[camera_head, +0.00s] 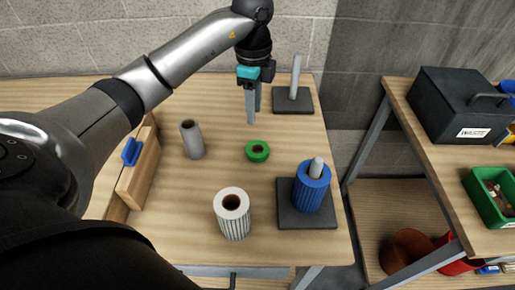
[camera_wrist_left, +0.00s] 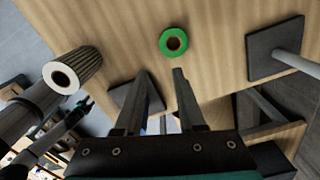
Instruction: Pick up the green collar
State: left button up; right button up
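The green collar (camera_head: 264,155) is a short ring with a dark hole. It lies flat on the wooden table (camera_head: 180,235), near the middle. It also shows at the top of the left wrist view (camera_wrist_left: 165,43), beyond the fingertips. My left gripper (camera_head: 251,118) points down above the table, behind the collar in the head view and apart from it. In the left wrist view its two fingers (camera_wrist_left: 162,72) are spread with nothing between them. My right gripper is not clearly seen in either view.
A blue ribbed sleeve (camera_head: 309,192) sits around a peg on a dark base. An empty peg (camera_head: 295,78) stands behind. A white ribbed roll (camera_head: 234,220) and grey tube (camera_head: 193,143) stand nearby. A wooden block (camera_head: 139,175) is left. A black toolbox (camera_head: 455,108) and green bin (camera_head: 490,210) are right.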

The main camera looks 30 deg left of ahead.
pick_arm(q)
notch_tip(320, 180, down, 3)
jog(key=b, duration=0.1)
send_over(255, 155)
notch_tip(255, 155, down, 8)
jog(key=shift+f, duration=0.1)
jog(key=shift+f+b, duration=0.3)
jog(key=shift+f, duration=2.5)
pick_arm(e)
jog(key=shift+s+d+f+g, duration=0.15)
jog(key=shift+s+d+f, duration=0.05)
jog(key=shift+s+f, duration=0.4)
jog(key=shift+s+d+f+g, duration=0.15)
jog(key=shift+s+d+f, duration=0.05)
jog(key=shift+s+f, duration=0.4)
jog(key=shift+w, duration=0.1)
pick_arm(q)
grip_shut()
pick_arm(e)
jog(key=shift+f, duration=0.1)
jog(key=shift+a, duration=0.1)
